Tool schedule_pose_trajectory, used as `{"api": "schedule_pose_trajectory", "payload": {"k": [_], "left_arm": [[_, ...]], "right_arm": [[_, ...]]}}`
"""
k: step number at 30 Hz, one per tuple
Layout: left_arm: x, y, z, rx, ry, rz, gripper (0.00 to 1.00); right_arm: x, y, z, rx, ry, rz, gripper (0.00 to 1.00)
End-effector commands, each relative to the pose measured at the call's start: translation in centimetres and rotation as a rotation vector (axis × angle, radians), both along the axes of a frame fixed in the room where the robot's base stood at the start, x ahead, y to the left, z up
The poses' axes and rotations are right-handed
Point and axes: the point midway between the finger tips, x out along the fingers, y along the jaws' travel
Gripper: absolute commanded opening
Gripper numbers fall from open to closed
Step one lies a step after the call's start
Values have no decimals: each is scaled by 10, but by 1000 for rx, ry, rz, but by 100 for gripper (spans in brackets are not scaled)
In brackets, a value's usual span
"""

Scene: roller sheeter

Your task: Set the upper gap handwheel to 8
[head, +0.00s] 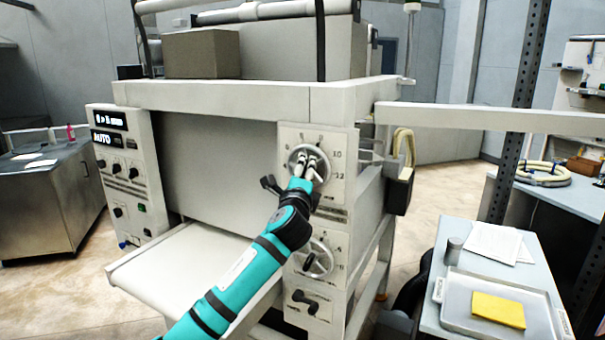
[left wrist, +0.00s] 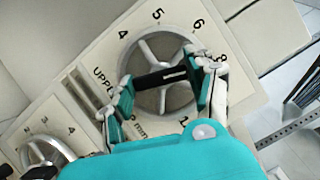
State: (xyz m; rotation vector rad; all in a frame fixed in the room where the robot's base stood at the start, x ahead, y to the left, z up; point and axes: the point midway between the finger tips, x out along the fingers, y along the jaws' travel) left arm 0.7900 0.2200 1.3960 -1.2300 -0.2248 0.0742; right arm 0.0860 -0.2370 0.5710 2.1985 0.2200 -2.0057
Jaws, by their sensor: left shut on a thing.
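The upper gap handwheel (head: 294,151) is a grey spoked wheel on the machine's white front panel, with a numbered dial around it. In the left wrist view the wheel (left wrist: 147,48) is close up, with 4, 5 and 6 above it and further numbers at the right. My left gripper (head: 306,164) is at the wheel and shut on it. In the left wrist view its fingers reach over the wheel from both sides, with a dark bar between them. I cannot make out a pointer, so the setting is unclear. My right gripper is not in view.
A lower handwheel (head: 318,258) and a dark lever (head: 304,300) sit below on the same panel. A control panel (head: 122,180) stands at the left, above a white outfeed table (head: 185,275). At the right, a side table (head: 432,318) holds a tray with a yellow cloth (head: 498,310).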

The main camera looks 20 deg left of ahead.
Motion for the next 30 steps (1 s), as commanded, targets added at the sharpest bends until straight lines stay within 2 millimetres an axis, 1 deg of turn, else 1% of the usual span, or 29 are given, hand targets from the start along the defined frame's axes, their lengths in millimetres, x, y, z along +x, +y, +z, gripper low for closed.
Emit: {"api": "schedule_pose_trajectory", "payload": {"k": [7, 8, 13, 23, 26, 30], "left_arm": [[0, 0, -1, 0, 2, 1, 24], [0, 0, -1, 0, 2, 1, 59], [0, 0, -1, 1, 1, 0, 81], [-2, 0, -1, 1, 0, 0, 81], [-9, -1, -2, 2, -1, 0, 81], [-29, -5, -5, 1, 0, -1, 81]], "right_arm": [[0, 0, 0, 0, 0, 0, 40], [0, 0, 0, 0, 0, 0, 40], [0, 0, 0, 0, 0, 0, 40], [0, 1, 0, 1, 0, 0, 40], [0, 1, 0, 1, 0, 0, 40], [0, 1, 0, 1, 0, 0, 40]]}}
